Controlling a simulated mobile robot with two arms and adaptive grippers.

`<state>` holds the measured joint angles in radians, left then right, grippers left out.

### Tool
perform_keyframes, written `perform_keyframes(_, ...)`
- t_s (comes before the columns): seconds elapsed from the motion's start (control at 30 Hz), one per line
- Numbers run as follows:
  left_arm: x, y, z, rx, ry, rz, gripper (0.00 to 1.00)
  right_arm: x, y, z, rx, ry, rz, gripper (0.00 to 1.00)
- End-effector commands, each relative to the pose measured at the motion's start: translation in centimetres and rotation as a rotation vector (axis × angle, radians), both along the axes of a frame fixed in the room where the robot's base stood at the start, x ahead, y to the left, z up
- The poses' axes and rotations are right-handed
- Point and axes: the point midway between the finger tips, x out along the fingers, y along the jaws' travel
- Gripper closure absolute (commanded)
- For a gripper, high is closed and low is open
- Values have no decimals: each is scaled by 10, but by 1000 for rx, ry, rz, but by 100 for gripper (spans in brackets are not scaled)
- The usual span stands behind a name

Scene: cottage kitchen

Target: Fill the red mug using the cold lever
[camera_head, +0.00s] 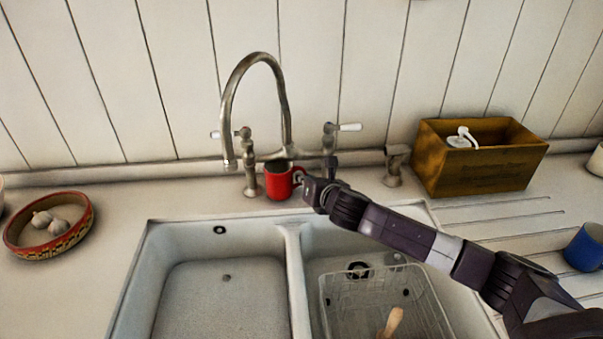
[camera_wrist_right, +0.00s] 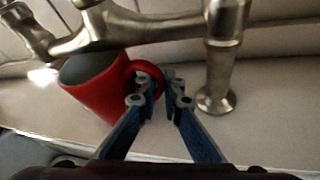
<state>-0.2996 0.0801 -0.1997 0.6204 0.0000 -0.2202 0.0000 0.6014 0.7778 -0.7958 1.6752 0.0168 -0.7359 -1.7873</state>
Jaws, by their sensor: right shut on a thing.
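The red mug (camera_head: 279,181) is behind the sink, below the bridge of the tap (camera_head: 284,100) and between its two pillars. It also shows in the wrist view (camera_wrist_right: 95,88), upright or slightly tilted, its open top facing up and looking empty. My right gripper (camera_head: 303,183) is shut on the mug's handle, its blue fingers (camera_wrist_right: 160,82) at the handle's outer side. I cannot tell whether the mug touches the counter. The tap has a white-tipped left lever (camera_head: 216,134) and a white-tipped right lever (camera_head: 350,127); no cold mark is readable. My left gripper is not in view.
The tap's spout end (camera_head: 228,163) hangs left of the mug. The left basin (camera_head: 220,300) is empty; the right one holds a wire rack (camera_head: 335,300). A wooden box (camera_head: 480,172) stands right, a garlic bowl (camera_head: 22,246) left, and a blue mug (camera_head: 585,248) far right.

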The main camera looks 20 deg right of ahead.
Motion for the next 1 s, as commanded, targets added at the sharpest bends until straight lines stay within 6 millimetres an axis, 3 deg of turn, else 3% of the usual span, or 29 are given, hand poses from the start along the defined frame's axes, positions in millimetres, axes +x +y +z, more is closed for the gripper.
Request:
perform_keyframes(0.13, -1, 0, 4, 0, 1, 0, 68, 19, 1, 3, 1, -3, 0, 100)
perform_keyframes(0.6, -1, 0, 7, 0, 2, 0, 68, 18, 0, -4, 0, -2, -1, 100)
perform_keyframes(0.63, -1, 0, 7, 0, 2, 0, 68, 18, 0, -5, -1, 0, -1, 90)
perform_keyframes(0.77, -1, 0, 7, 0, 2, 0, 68, 18, 0, -5, -1, 1, 0, 76)
perform_keyframes(1.0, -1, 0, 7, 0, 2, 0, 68, 18, 0, -5, -1, 1, 0, 75)
